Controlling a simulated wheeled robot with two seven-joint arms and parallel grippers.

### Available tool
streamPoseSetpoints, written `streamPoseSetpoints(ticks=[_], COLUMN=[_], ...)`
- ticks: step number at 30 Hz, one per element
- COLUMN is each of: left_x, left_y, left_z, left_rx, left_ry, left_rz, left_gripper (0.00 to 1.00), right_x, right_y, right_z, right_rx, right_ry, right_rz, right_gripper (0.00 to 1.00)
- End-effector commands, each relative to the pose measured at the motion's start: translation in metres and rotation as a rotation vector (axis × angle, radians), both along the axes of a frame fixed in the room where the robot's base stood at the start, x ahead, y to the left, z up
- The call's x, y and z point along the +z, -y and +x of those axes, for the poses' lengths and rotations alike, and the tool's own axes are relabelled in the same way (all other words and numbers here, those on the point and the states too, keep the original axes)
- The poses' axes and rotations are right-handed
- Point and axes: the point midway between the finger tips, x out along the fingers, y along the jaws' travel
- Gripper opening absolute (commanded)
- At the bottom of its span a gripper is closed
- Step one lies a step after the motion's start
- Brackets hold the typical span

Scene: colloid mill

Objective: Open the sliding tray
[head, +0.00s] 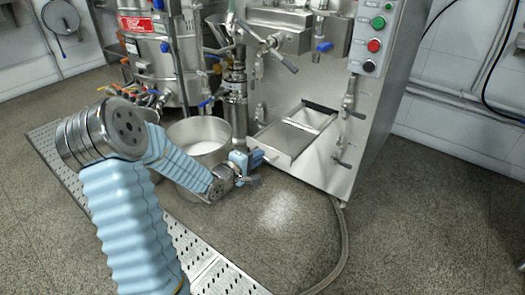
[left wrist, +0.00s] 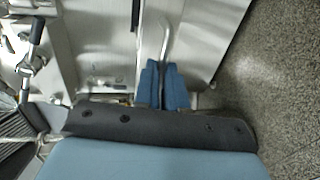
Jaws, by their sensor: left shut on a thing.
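The sliding tray (head: 283,140) is a shallow steel tray that sticks out of a slot low in the front of the steel machine. My left gripper (head: 257,159) is at the tray's near left end, low above the floor. In the left wrist view, its two blue fingers (left wrist: 163,82) are close together, with a thin bent metal bar (left wrist: 164,40) running between them. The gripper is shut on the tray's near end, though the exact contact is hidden. The tray's steel surface (left wrist: 200,35) fills the top of that view. My right gripper is not in view.
A large steel pot (head: 201,132) with white contents stands left of the tray, close to my left forearm. The control panel (head: 376,38) is on the machine's upper right. A hose (head: 342,240) lies on the floor. The floor in front of the tray is clear.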

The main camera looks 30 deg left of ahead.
Motion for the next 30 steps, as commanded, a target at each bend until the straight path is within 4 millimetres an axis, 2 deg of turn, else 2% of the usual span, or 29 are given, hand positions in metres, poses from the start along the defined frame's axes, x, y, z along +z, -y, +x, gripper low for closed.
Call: streamPoseSetpoints(ticks=[14, 15, 19, 30], left_x=[-0.0015, -0.0015, -0.0011, 0.0013], left_y=[0.0005, 0.0005, 0.0004, -0.001], left_z=[-0.006, -0.006, -0.0058, -0.0109], left_rx=[-0.003, -0.003, -0.002, 0.0], left_ry=[-0.003, -0.003, -0.002, -0.002], left_rz=[0.0, 0.0, 0.0, 0.002], left_gripper=[0.0, 0.15, 0.35, 0.35], right_x=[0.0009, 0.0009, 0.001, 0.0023], right_y=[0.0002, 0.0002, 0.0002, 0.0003], right_z=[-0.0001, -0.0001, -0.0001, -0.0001], right_rx=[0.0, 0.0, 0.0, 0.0], right_ry=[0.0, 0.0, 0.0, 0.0], right_rz=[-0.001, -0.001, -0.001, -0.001], right_gripper=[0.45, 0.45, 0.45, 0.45])
